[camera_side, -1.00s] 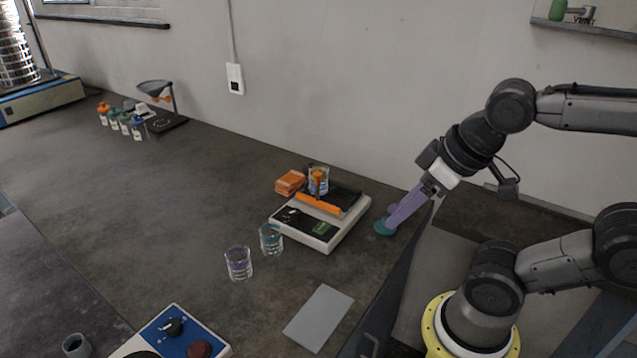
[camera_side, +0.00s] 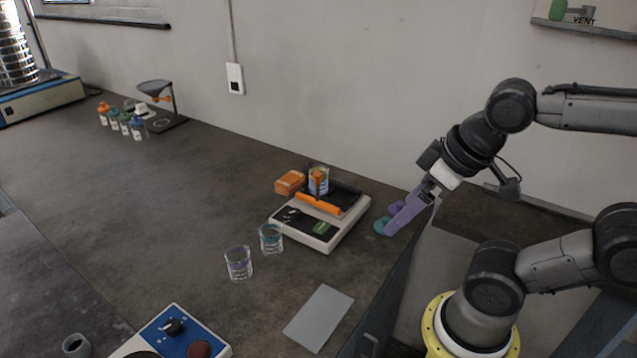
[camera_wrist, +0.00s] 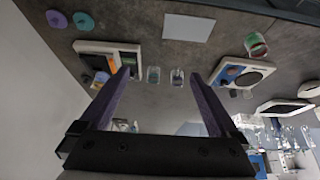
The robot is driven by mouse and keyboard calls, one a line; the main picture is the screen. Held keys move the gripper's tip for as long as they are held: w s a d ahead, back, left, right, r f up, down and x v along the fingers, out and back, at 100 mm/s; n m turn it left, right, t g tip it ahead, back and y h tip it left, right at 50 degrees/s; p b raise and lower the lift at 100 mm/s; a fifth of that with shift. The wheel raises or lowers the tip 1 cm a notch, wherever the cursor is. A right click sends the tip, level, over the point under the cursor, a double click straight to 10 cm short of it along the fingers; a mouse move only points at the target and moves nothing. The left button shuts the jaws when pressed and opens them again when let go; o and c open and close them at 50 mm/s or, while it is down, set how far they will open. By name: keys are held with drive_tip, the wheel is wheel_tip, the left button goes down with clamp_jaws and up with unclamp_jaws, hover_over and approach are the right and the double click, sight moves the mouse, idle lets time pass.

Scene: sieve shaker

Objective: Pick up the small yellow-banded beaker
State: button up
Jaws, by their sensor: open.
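A small glass beaker (camera_side: 318,184) with yellow-orange and blue colouring stands at the back of the balance; the orange piece in front hides part of it, and I cannot make out a separate yellow band. Two other small beakers stand in front of the balance, one with a purple tint (camera_side: 238,263) and one with a teal tint (camera_side: 270,239). My gripper (camera_side: 388,220) has purple fingers and is right of the balance, apart from all the beakers. In the wrist view my gripper (camera_wrist: 160,76) is open and empty, its fingers wide apart.
The balance (camera_side: 322,240) carries an orange bar (camera_side: 318,204); an orange block (camera_side: 290,182) lies beside it. A grey plate (camera_side: 318,318) lies in front. The bench's left middle is clear.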

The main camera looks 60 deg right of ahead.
drive_tip(key=d+n+g+h, duration=0.35)
drive_tip(key=d+h, duration=0.25)
drive_tip(key=d, duration=0.5)
drive_tip(key=w+d+r+n+g+h, duration=0.1)
drive_tip(key=w+d+n+g+h, duration=0.35)
drive_tip(key=w, duration=0.75)
drive_tip(key=w+a+f+n+t+h, duration=0.3)
drive_tip(key=w+f+n+t, duration=0.15)
drive_tip(key=w+f, duration=0.2)
drive_tip(key=w+a+f+n+t+h, duration=0.2)
drive_tip(key=w+f+n+t+h, duration=0.15)
drive_tip(key=w+f+n, duration=0.35)
drive_tip(key=f+n, duration=0.1)
drive_tip(key=f, duration=0.1)
drive_tip(key=a+f+n+t, duration=0.1)
drive_tip(key=f, duration=0.1)
drive_tip(key=a+f+n, duration=0.1)
drive_tip(key=f, duration=0.1)
drive_tip(key=shift+w+a+f, duration=0.15)
drive_tip(key=shift+w+f, duration=0.1)
drive_tip(key=shift+f, duration=0.1)
drive_tip(key=shift+t, duration=0.3)
drive_tip(key=x, duration=1.3)
drive_tip(key=shift+w+d+f, duration=0.15)
drive_tip(key=shift+d, duration=0.1)
clamp_jaws()
